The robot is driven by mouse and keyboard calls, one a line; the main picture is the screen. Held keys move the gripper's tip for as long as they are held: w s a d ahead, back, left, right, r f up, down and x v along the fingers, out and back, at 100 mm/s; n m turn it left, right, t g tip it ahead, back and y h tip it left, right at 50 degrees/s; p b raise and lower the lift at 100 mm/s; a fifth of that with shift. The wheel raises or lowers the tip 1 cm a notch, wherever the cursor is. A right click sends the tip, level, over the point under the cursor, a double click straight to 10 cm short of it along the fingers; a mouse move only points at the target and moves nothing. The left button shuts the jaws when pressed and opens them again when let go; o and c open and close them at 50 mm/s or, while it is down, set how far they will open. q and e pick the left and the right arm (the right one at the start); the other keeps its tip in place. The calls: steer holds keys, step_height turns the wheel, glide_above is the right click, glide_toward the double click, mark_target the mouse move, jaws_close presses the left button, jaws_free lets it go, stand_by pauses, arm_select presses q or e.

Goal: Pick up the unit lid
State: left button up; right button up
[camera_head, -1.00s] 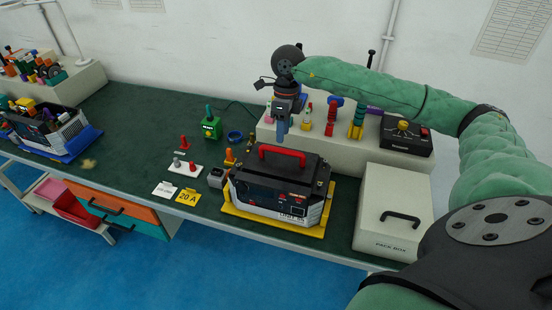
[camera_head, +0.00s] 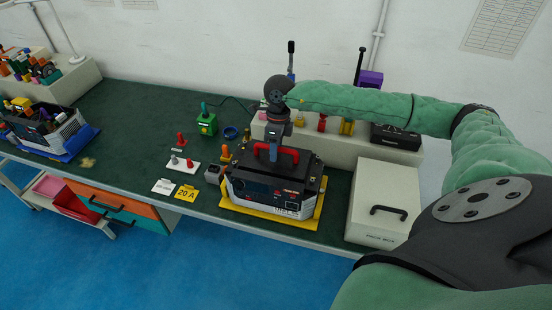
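The unit lid (camera_head: 303,175) is the black top of the unit (camera_head: 262,194), which sits on a yellow base (camera_head: 245,211). A red handle (camera_head: 289,154) stands across the lid, and the lid lies on the unit. My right gripper (camera_head: 274,154) points straight down at the left-middle part of the red handle, with its fingers at the bar. The fingertips are small and dark, so I cannot tell whether they are closed on the bar. My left gripper is not in view.
A cream pack box (camera_head: 385,192) with a black handle stands right of the unit. A cream rack (camera_head: 345,145) with colored tools stands behind it. A green block (camera_head: 207,124), a white pegged plate (camera_head: 182,164) and a yellow 20 A card (camera_head: 187,194) lie to the left.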

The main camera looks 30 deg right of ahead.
steer(key=shift+f, duration=0.1)
jaws_close()
stand_by(0.4)
